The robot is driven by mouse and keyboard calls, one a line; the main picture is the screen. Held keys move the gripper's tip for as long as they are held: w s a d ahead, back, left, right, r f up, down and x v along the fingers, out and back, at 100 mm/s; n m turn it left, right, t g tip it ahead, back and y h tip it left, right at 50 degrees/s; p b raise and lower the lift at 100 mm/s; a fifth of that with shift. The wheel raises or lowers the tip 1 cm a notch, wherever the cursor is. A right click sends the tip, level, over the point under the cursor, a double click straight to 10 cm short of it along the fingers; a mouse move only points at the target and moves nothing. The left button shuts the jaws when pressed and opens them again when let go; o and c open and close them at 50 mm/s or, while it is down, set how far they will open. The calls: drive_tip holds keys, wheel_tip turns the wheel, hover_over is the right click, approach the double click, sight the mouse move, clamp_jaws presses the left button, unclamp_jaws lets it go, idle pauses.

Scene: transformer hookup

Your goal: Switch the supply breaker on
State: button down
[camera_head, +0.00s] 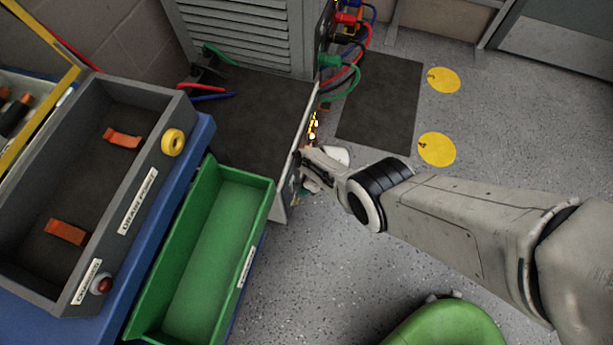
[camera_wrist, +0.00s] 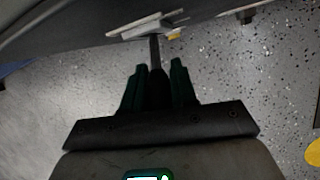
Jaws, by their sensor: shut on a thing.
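The supply panel (camera_head: 296,155) stands nearly edge-on in the head view, so its face and the breaker's on or off position are hidden. My gripper (camera_head: 306,160) is at the panel's right side. In the wrist view my gripper (camera_wrist: 155,80) has its dark green fingers either side of a slim dark bar (camera_wrist: 155,52), which looks like the breaker lever. The bar reaches up to a pale fitting (camera_wrist: 148,26) on the panel. My gripper is shut on this bar.
Red, blue and green cables (camera_head: 345,75) hang above the panel. A green bin (camera_head: 215,240) and a grey charging tray (camera_head: 150,100) stand to the left. Yellow floor discs (camera_head: 437,149) and a green rounded object (camera_head: 445,325) are on the right. Speckled floor there is mostly free.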

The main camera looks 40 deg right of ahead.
drive_tip(key=c, duration=1)
unclamp_jaws()
drive_tip(key=shift+r, duration=0.1)
drive_tip(key=p+v, duration=1)
drive_tip(key=shift+s+d+r, duration=0.1)
drive_tip(key=shift+d+r, duration=0.05)
drive_tip(key=shift+r, duration=0.1)
drive_tip(key=shift+p, duration=0.3)
